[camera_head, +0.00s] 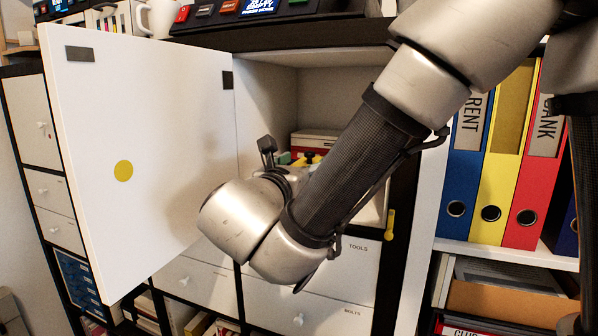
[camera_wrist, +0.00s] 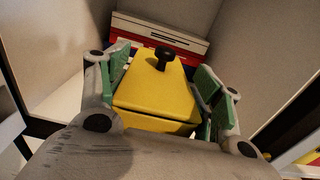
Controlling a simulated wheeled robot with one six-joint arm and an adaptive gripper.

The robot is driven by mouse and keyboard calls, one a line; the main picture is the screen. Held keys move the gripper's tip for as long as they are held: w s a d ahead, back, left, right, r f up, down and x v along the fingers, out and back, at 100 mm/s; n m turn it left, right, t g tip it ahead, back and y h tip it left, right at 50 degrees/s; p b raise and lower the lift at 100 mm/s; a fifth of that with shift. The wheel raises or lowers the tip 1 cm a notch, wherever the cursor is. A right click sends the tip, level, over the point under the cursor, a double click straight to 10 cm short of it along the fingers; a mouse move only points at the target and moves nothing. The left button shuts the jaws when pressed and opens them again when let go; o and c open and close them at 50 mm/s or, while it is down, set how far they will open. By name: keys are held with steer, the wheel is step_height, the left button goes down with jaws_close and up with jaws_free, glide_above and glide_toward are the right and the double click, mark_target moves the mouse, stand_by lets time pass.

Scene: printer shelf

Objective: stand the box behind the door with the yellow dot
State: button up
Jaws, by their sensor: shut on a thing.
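The white door with the yellow dot (camera_head: 123,170) stands open on the left in the head view, hinged beside an open compartment (camera_head: 330,85). My arm reaches into that compartment. In the wrist view, my gripper (camera_wrist: 163,82) is shut on a yellow box (camera_wrist: 150,92) with a black knob on top. The green pads lie along its two sides. In the head view only a small bit of yellow (camera_head: 306,159) shows behind my arm. The underside of the yellow box is hidden, so I cannot tell whether it touches the compartment floor.
A white and red case (camera_wrist: 160,35) with some blue lies behind the yellow box, inside the compartment; it also shows in the head view (camera_head: 315,137). Compartment walls rise on both sides. Drawers (camera_head: 310,310) lie below. Ring binders (camera_head: 465,170) stand at the right.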

steer(key=shift+x, duration=1.6)
steer(key=shift+w+d+f, duration=0.2)
steer(key=shift+w+d, duration=0.05)
steer(key=shift+w, duration=0.4)
steer(key=shift+w+d+f, duration=0.25)
steer(key=shift+w, duration=0.4)
steer(key=shift+w+d+f, duration=0.2)
steer(key=shift+w+d, duration=0.05)
steer(key=shift+w, duration=0.4)
steer(key=shift+f, duration=0.5)
steer(key=o, duration=1.5)
